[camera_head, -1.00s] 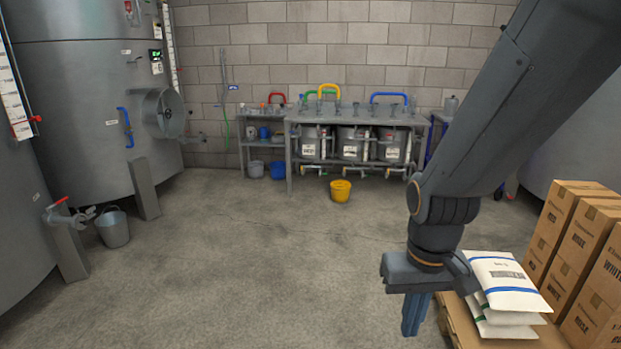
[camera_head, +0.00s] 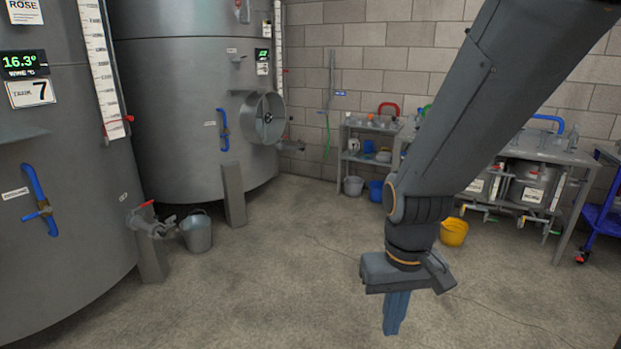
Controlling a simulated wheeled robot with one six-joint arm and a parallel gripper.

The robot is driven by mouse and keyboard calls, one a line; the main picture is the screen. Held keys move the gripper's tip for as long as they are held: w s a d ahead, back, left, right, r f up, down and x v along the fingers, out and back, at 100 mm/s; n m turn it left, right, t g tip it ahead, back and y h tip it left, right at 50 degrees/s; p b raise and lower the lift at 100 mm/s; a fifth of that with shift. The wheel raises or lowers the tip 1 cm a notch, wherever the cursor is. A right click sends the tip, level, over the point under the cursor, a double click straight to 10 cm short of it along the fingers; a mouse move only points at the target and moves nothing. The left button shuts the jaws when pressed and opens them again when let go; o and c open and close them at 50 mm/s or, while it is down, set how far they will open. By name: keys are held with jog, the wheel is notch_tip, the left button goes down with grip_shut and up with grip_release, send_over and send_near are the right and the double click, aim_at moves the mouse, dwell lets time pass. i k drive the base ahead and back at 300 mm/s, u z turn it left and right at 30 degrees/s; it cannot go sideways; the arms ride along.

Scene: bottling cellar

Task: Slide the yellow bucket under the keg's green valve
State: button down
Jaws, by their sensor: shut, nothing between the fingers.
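The yellow bucket (camera_head: 454,232) stands upright on the floor in front of the bench, partly behind my arm. Steel kegs with white labels sit under the bench; one keg (camera_head: 530,182) shows clearly to the right of my arm, and others are partly or fully hidden by it. Small taps stick out low along the keg row.
A bench (camera_head: 545,150) stands over the kegs. Left of it are a shelf (camera_head: 370,160), a grey bucket (camera_head: 353,186) and a blue bucket (camera_head: 376,190). Another grey bucket (camera_head: 196,232) stands by the large tanks (camera_head: 55,200). A blue cart (camera_head: 600,215) is at right. The middle floor is clear.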

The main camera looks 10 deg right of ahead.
aim_at(453, 232)
jog(key=u, duration=0.05)
jog(key=i, duration=2.1)
jog(key=z, duration=0.95)
jog(key=i, duration=1.8)
jog(key=z, duration=0.8)
